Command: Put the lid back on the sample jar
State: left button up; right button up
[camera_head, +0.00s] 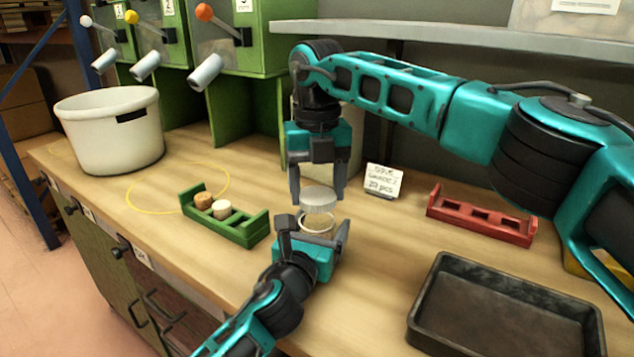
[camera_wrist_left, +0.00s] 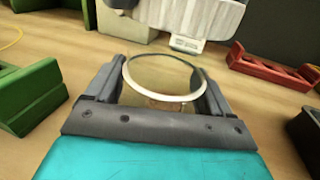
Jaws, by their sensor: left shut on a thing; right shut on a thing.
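The sample jar (camera_head: 318,228) is clear glass with a pale rim and stands between the fingers of my left gripper (camera_head: 315,226), which is shut on it. The jar's open mouth (camera_wrist_left: 165,78) fills the middle of the left wrist view. The round grey lid (camera_head: 319,198) is held flat by my right gripper (camera_head: 317,190), which is shut on it. The lid is above the jar and apart from it. In the left wrist view the lid (camera_wrist_left: 190,14) shows at the top edge, partly cut off, with a gap to the rim.
A green rack (camera_head: 240,232) with corks is left of the jar. A red rack (camera_head: 480,219) and a black tray (camera_head: 440,335) are to the right. A small sign (camera_head: 383,181) stands behind. A white pot (camera_head: 110,135) is at the far left, near green dispensers.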

jog(key=shift+f, duration=0.85)
jog(key=shift+f, duration=0.6)
pick_arm(q)
grip_shut()
pick_arm(e)
jog(key=m, duration=1.9)
jog(key=shift+m, duration=0.3)
jog(key=m, duration=0.6)
